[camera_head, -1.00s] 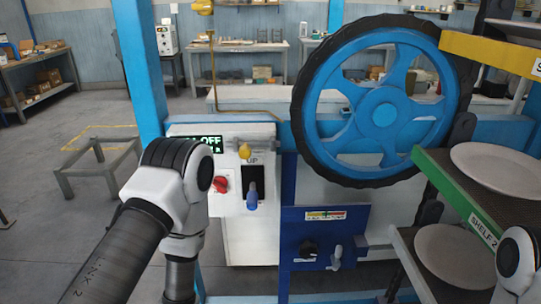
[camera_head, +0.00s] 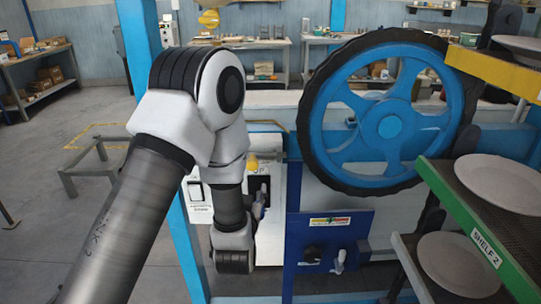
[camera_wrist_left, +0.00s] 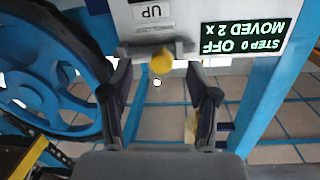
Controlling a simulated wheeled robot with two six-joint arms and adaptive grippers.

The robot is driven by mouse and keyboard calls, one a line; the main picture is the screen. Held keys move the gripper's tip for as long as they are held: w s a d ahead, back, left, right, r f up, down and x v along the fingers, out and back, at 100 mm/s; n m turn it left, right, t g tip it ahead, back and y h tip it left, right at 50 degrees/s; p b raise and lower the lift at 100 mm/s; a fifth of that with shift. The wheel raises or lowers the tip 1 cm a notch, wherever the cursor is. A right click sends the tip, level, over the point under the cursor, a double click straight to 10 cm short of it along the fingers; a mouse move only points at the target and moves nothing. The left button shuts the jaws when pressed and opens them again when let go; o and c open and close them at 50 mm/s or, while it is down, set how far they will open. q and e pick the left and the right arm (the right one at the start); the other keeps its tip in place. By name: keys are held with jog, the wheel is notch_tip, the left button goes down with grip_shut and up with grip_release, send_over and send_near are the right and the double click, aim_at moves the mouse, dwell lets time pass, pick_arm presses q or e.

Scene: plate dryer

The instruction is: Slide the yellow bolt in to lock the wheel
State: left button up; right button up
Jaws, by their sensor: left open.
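A yellow knob (camera_head: 252,161) shows on the white control box, just right of my left forearm. I cannot tell whether it is the bolt's end. In the left wrist view, which shows the scene upside down, a yellow ball (camera_wrist_left: 162,62) lies between the fingertips in the picture, with no visible grip on it. My left gripper (camera_wrist_left: 159,75) is open with nothing held. In the head view its fingers are mostly hidden by my wrist. The blue wheel (camera_head: 389,124) with a black rim stands right of the box, and its edge shows in the wrist view (camera_wrist_left: 45,75).
A blue panel (camera_head: 300,225) with a black knob and a grey lever sits below the wheel. Shelves with plates (camera_head: 498,182) stand close at the right. A blue post (camera_head: 135,50) rises behind my arm. A sign on the box (camera_wrist_left: 245,38) reads "STEP 0 OFF, MOVED 2 x".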

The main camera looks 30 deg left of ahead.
aim_at(252, 167)
pick_arm(q)
jog(key=r, duration=0.1)
jog(key=w+r, duration=0.1)
jog(key=shift+w+a+r+t+y, duration=0.1)
jog(key=shift+a+r+t+y, duration=0.05)
jog(key=shift+r+t+y, duration=0.15)
jog(key=p+x, duration=0.1)
jog(key=x, duration=0.6)
jog(key=shift+f, duration=0.15)
grip_shut()
